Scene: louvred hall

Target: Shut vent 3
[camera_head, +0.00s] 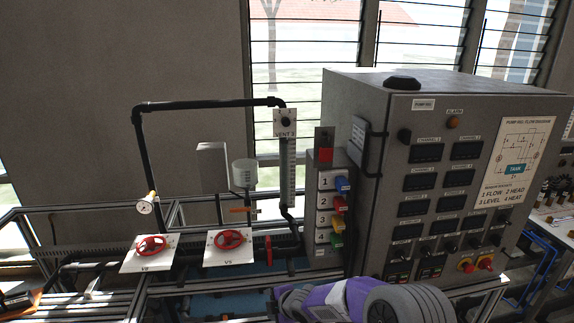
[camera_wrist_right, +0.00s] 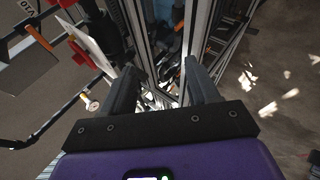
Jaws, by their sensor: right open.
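Vent 3 is a white plate with a black round knob (camera_head: 285,122) and the label VENT 3 (camera_head: 285,134). It sits at the top of a clear vertical tube (camera_head: 287,172), beside the end of a black pipe. I cannot tell from the knob whether the vent is open or shut. My right arm, purple and grey, comes in at the bottom of the head view, low and well below the vent. In the right wrist view my right gripper (camera_wrist_right: 165,88) is open and empty, its fingers pointing towards metal frame posts. My left gripper is not in view.
A gauge (camera_head: 146,205) sits on the pipe. Numbered blocks with coloured levers (camera_head: 340,204) and a large grey control cabinet (camera_head: 350,90) stand right of the tube.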

